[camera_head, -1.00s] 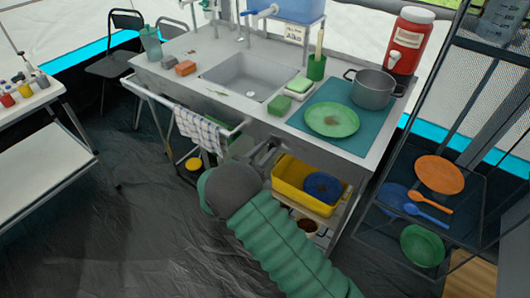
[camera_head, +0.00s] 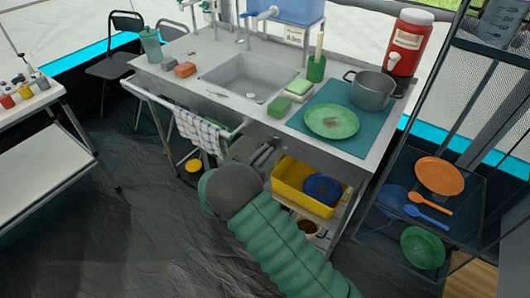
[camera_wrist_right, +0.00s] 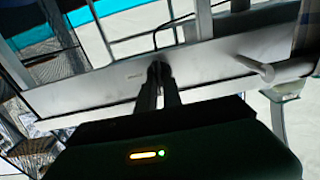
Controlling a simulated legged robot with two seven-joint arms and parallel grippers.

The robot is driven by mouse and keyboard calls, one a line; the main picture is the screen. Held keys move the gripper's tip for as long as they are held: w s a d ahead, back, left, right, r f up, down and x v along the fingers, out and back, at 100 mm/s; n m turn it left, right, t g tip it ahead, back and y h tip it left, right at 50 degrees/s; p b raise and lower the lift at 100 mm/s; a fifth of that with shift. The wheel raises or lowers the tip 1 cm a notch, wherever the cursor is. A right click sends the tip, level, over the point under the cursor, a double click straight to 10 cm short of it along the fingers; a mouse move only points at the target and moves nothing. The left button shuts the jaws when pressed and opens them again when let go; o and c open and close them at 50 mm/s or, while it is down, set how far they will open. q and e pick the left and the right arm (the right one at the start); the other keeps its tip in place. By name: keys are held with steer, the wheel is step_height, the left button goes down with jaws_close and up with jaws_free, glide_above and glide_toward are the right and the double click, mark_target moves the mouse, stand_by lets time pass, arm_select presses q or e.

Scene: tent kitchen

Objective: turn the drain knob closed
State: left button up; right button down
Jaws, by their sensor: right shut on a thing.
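My right arm comes up from the bottom of the head view. Its gripper (camera_head: 262,156) is at the front panel of the metal sink unit (camera_head: 281,138), below the sink basin (camera_head: 247,78). In the right wrist view the two fingers (camera_wrist_right: 158,74) are close together, with their tips against the pale front panel (camera_wrist_right: 95,87). They are shut on a small dark thing there, which fits the drain knob. The fingers hide most of it, and its turn angle cannot be read. My left gripper is not in view.
A checked towel (camera_head: 199,132) hangs on the front rail left of my right gripper. A yellow bin (camera_head: 289,178) with a blue item stands on the shelf below. A wire rack (camera_head: 385,232) with plates stands at the right. Dark floor is free at the left.

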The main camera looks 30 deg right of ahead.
steer(key=shift+s+f+m+b, duration=0.15)
steer(key=shift+m+b, duration=1.7)
steer(key=shift+m, duration=1.1)
steer(key=shift+f+m+b, duration=0.2)
steer(key=shift+m+b, duration=1.65)
steer(key=shift+m, duration=1.05)
steer(key=shift+s+f+m+b, duration=0.15)
steer(key=shift+m+b, duration=1.7)
steer(key=shift+m, duration=1.1)
steer(key=c, duration=1.5)
jaws_free()
steer(key=shift+d+r, duration=0.1)
